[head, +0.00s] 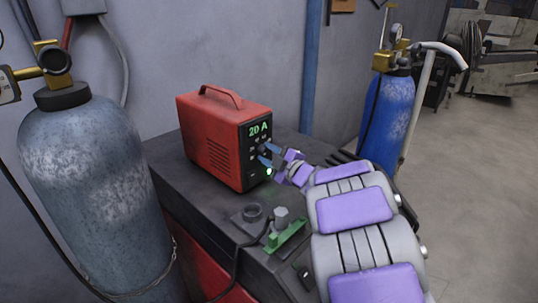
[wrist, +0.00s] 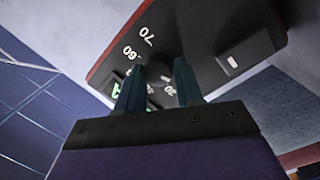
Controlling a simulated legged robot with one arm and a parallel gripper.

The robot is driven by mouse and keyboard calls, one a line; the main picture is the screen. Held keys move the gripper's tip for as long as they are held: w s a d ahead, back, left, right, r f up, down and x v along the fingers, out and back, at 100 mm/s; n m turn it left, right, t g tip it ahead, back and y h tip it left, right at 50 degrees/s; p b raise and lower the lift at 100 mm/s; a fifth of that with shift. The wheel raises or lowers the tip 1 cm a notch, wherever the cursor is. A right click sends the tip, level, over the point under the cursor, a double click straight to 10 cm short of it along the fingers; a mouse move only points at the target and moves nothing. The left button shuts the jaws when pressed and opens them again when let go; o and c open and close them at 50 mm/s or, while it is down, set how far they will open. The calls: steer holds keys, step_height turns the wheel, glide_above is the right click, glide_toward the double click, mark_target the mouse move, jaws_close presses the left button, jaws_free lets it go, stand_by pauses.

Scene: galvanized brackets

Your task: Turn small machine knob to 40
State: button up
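The small machine (head: 212,138) is a red box with a handle on top and a black front panel, standing on the dark bench top. Its green display reads 20 A (head: 259,129). In the wrist view, the dark round knob (wrist: 160,73) sits on the black panel, with white numbers such as 70 and 60 beside it. My gripper (head: 266,154) is at the panel. In the wrist view its two teal fingers (wrist: 159,76) are apart, one on each side of the knob. Contact with the knob cannot be made out. The knob's pointer is not clear.
A grey gas cylinder (head: 95,185) stands at the left, close to the bench. A blue cylinder (head: 388,115) stands behind at the right.

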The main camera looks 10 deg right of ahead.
steer(key=c, duration=0.6)
steer(key=shift+o, duration=0.2)
steer(key=shift+r+p, duration=0.1)
steer(key=shift+p, duration=0.7)
steer(key=shift+m+p, duration=0.5)
steer(key=shift+p, duration=0.1)
steer(key=m+p, duration=0.1)
steer(key=p, duration=0.2)
steer(key=m+p, duration=0.1)
steer(key=p, duration=0.2)
steer(key=shift+r+m+g, duration=0.25)
steer(key=shift+m+g, duration=0.05)
steer(key=m+p, duration=0.4)
steer(key=p, duration=0.6)
steer(key=shift+r+g, duration=0.1)
steer(key=shift+g, duration=0.2)
steer(key=m+g+p, duration=0.1)
steer(key=m+p, duration=0.4)
steer(key=p, duration=0.5)
steer(key=shift+d+m+y, duration=0.15)
steer(key=shift+m+y, duration=0.25)
steer(key=m+p, duration=0.2)
steer(key=p, duration=0.1)
steer(key=shift+w+f+m+p, duration=0.1)
steer(key=shift+f+m+p, duration=0.1)
steer(key=shift+m+p, duration=0.15)
steer(key=shift+d, duration=0.1)
